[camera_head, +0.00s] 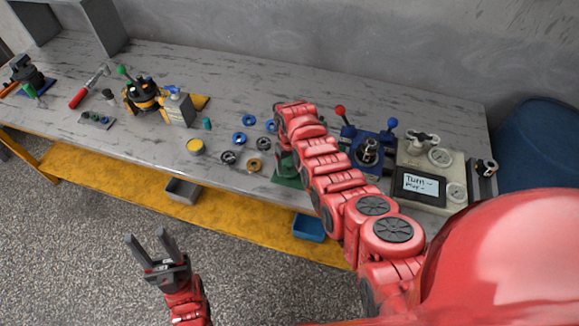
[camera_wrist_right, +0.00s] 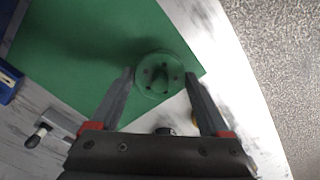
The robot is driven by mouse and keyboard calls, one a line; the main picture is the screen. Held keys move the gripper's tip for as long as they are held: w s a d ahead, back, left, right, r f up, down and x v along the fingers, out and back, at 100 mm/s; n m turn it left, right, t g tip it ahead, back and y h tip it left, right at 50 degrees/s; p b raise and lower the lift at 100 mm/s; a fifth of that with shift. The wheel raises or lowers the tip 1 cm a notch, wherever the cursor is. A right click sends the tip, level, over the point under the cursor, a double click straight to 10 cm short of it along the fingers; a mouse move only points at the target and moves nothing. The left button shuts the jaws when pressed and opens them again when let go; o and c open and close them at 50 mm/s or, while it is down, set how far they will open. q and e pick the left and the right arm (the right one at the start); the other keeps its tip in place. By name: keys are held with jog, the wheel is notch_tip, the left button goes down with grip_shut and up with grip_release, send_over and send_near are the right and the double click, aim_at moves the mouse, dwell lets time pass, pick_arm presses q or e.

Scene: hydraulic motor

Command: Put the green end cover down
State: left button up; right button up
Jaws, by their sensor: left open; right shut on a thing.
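The green end cover (camera_wrist_right: 158,76) is a round disc with several small holes and a central boss. In the right wrist view it sits between the two fingertips of my right gripper (camera_wrist_right: 162,78), which is shut on it. It is over a green mat (camera_wrist_right: 92,45), close to the mat's corner. I cannot tell whether it touches the mat. In the head view my right arm hides most of the green mat (camera_head: 289,180) and the gripper's tips. My left gripper (camera_head: 150,248) is open and empty, out over the floor before the table.
Several blue and dark rings (camera_head: 240,138) and a yellow-topped cup (camera_head: 195,147) lie left of the mat. A blue fixture (camera_head: 368,150) and a beige gauge panel (camera_head: 430,160) stand right of it. The table's front edge is close to the mat.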

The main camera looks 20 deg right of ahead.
jog(key=shift+f, duration=0.9)
jog(key=shift+f+b, duration=0.1)
jog(key=shift+b, duration=0.3)
jog(key=o, duration=1.6)
jog(key=shift+c, duration=0.2)
